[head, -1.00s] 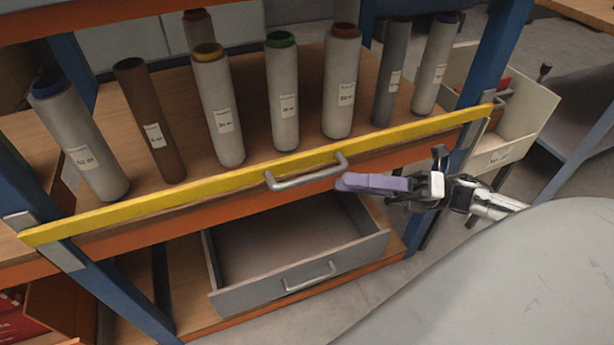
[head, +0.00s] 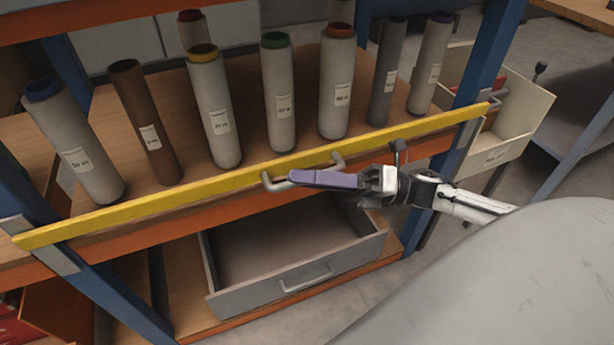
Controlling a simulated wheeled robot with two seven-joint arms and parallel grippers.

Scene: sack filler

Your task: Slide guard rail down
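The yellow guard rail (head: 170,205) runs across the front of the shelf, in front of the standing tubes. Its grey handle (head: 271,185) sits near the middle of the rail, partly hidden behind my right gripper. My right gripper (head: 298,178) comes in from the right with its purple fingers pointing left, and they overlap the handle in the picture. I cannot tell whether they touch it or how far apart the fingers are. My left gripper is not in view.
Several tubes with coloured caps, such as the yellow-capped one (head: 214,110), stand on the wooden shelf. An open grey drawer (head: 300,290) juts out below the rail. An open cream drawer (head: 525,110) is at the right. Blue posts (head: 490,60) flank the shelf.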

